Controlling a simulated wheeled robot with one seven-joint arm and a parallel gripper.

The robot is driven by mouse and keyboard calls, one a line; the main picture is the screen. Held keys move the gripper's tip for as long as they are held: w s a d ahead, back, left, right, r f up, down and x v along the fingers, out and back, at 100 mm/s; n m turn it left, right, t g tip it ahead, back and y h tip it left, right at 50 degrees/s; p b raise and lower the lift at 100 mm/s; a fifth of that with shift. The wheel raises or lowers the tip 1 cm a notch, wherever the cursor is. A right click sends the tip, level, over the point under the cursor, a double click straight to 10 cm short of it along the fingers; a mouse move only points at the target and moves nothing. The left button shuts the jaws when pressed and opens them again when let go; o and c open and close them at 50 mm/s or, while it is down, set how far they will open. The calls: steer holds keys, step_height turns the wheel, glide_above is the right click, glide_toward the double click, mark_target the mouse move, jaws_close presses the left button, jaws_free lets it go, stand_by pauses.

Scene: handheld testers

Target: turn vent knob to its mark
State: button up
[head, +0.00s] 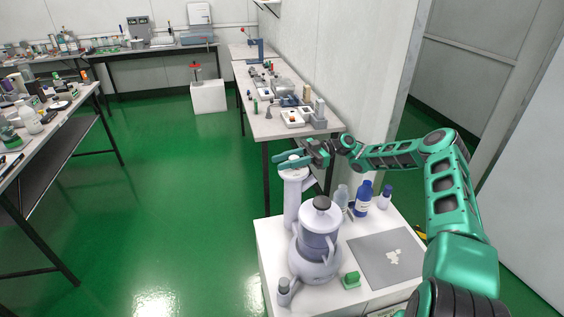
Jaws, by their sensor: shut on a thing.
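My gripper (290,160) is at the top of a pale upright column (292,200), its green fingers lying across the column's upper end. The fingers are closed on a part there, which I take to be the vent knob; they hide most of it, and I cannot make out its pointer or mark. The appliance rests on a white cabinet (268,245).
A blue bottle (363,197), a clear bottle (341,196) and a small dark-capped bottle (385,197) stand right of the column.

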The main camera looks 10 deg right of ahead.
steer(key=shift+s+d+n+g+h, duration=0.15)
steer(key=shift+n+g+h, duration=0.15)
steer(key=shift+n+g, duration=0.45)
steer(key=shift+s+d+n+g+h, duration=0.15)
steer(key=shift+n+g+h, duration=0.25)
steer(key=shift+g, duration=0.65)
steer(key=shift+s+n+g+h, duration=0.2)
steer(key=shift+n+g, duration=0.45)
steer(key=shift+g, duration=0.25)
steer(key=shift+s+d+n+g+h, duration=0.1)
steer(key=shift+s+n+g+h, duration=0.1)
steer(key=shift+n+g+h, duration=0.6)
steer(key=shift+s+d+n+g+h, duration=0.15)
steer(key=shift+n+g+h, duration=0.4)
steer(key=shift+g, duration=0.35)
steer(key=shift+s+a+n+g, duration=0.1)
steer(key=shift+n+g, duration=0.15)
steer(key=shift+g, duration=0.05)
steer(key=o, duration=1)
steer(key=shift+o, duration=0.2)
step_height(320, 180, up, 4)
steer(key=shift+r, duration=0.2)
steer(key=s+a+r, duration=0.6)
steer(key=a, duration=0.3)
steer(key=shift+a+r, duration=0.25)
steer(key=shift+a, duration=0.1)
steer(key=shift+s, duration=0.1)
